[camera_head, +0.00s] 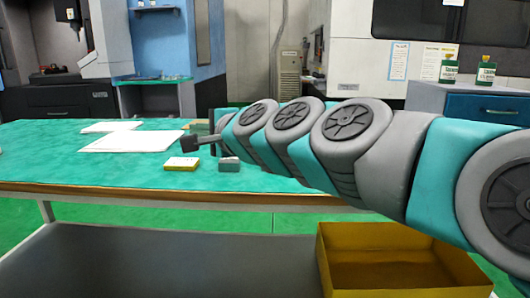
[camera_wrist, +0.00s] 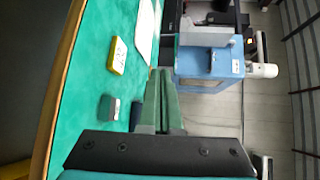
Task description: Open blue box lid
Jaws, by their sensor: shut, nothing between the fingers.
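A small box (camera_head: 229,165) with a grey top and a blue-green side stands near the front edge of the green table (camera_head: 60,160). It is the only bluish small box on the table, and its lid looks closed. It also shows in the wrist view (camera_wrist: 108,107), left of my fingers. A small yellow box with a white top (camera_head: 181,163) stands to its left; the wrist view shows it too (camera_wrist: 118,55). My gripper (camera_wrist: 161,72) is shut and empty, apart from both boxes. In the head view my arm reaches in from the right.
White sheets (camera_head: 135,140) lie on the table behind the boxes. A yellow open bin (camera_head: 385,265) stands at the lower right on a grey shelf (camera_head: 150,265). Bottles (camera_head: 449,70) stand on a blue cabinet at the right. The table's left part is clear.

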